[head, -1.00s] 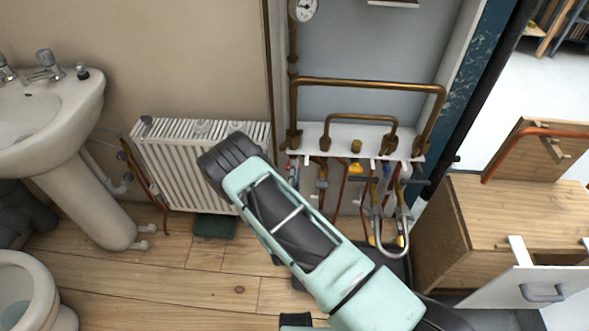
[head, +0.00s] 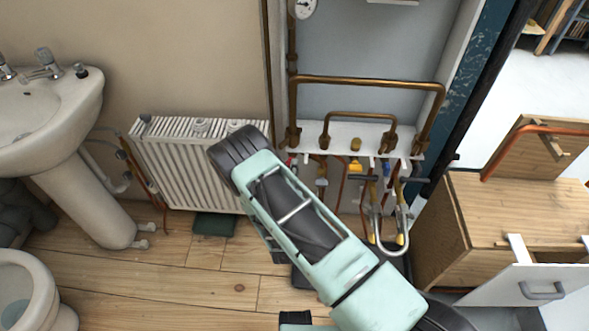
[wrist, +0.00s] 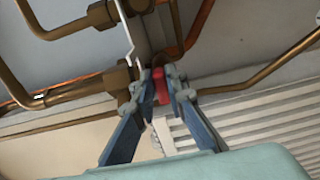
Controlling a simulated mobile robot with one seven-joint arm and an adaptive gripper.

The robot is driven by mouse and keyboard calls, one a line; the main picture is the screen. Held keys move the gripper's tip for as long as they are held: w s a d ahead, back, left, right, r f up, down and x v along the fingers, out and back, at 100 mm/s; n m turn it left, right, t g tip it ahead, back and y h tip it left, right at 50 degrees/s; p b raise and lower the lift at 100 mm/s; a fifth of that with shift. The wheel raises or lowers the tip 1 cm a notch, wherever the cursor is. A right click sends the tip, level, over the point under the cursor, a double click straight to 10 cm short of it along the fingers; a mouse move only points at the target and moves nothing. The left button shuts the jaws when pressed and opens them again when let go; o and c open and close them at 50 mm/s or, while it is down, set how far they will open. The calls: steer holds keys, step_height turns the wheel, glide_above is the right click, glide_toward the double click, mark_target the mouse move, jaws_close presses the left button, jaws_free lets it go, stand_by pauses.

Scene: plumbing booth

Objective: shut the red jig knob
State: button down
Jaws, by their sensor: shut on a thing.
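The red jig knob (wrist: 161,86) shows in the wrist view, on the pipework under the white shelf's edge. My gripper (wrist: 163,90) has its two fingers on either side of the knob, and it is shut on it. A small red spot of the knob (head: 291,160) seems to show in the head view, at the left end of the row of valves under the shelf. In the head view my arm covers the gripper's fingers and part of the knob's surroundings. How far the knob is turned I cannot tell.
A white radiator (head: 180,165) stands left of the valves. Copper pipes (head: 370,84) rise above the white shelf (head: 340,139). A yellow-handled valve (head: 355,166) and several hoses hang to the right. A wooden cabinet (head: 440,235) stands further right.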

steer(key=c, duration=1.9)
jaws_free()
steer(key=shift+c, duration=0.2)
steer(key=s, duration=0.7)
steer(key=shift+s, duration=0.2)
steer(key=shift+a+r, duration=0.1)
